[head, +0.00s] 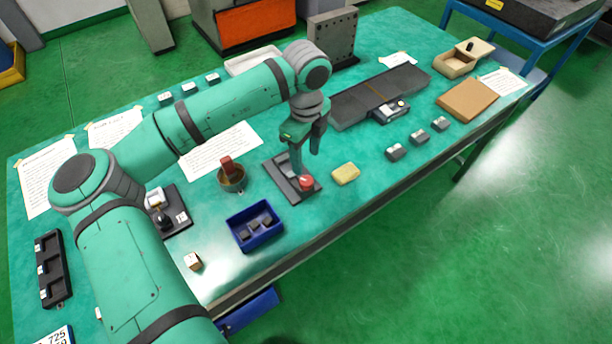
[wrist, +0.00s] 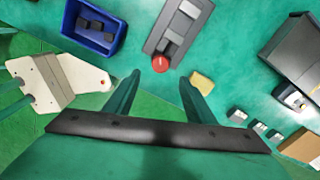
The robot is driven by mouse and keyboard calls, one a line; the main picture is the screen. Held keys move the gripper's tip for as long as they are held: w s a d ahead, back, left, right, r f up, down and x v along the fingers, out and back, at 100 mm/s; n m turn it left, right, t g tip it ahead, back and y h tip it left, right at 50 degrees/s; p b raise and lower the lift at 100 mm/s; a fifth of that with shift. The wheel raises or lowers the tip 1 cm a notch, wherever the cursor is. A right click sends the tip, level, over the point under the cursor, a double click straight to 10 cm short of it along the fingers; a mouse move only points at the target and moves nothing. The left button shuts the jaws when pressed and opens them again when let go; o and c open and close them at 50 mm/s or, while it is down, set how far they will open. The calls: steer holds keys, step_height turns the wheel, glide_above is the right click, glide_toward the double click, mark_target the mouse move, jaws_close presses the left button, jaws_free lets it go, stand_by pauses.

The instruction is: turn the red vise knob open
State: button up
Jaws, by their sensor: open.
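The red vise knob (head: 306,182) is at the front end of a grey vise on a dark base plate (head: 279,170), near the table's front edge. In the wrist view the red knob (wrist: 161,63) shows just beyond the gap between my fingertips, and the vise body (wrist: 182,22) extends above it. My gripper (head: 306,161) is open, fingers pointing down over the vise, and holds nothing. In the wrist view my gripper (wrist: 160,79) has its fingers apart on either side of the knob's line. I see no contact with the knob.
A yellow sponge (head: 346,173) lies right of the knob. A blue bin (head: 240,226) with dark blocks stands in front on the left. A round pot (head: 231,182) with a brown-handled item is left of the vise. Several small grey blocks sit farther right.

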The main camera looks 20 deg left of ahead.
mark_target(306, 180)
step_height(306, 180, down, 10)
steer(key=shift+d+r, duration=0.1)
stand_by(0.4)
steer(key=c, duration=1.1)
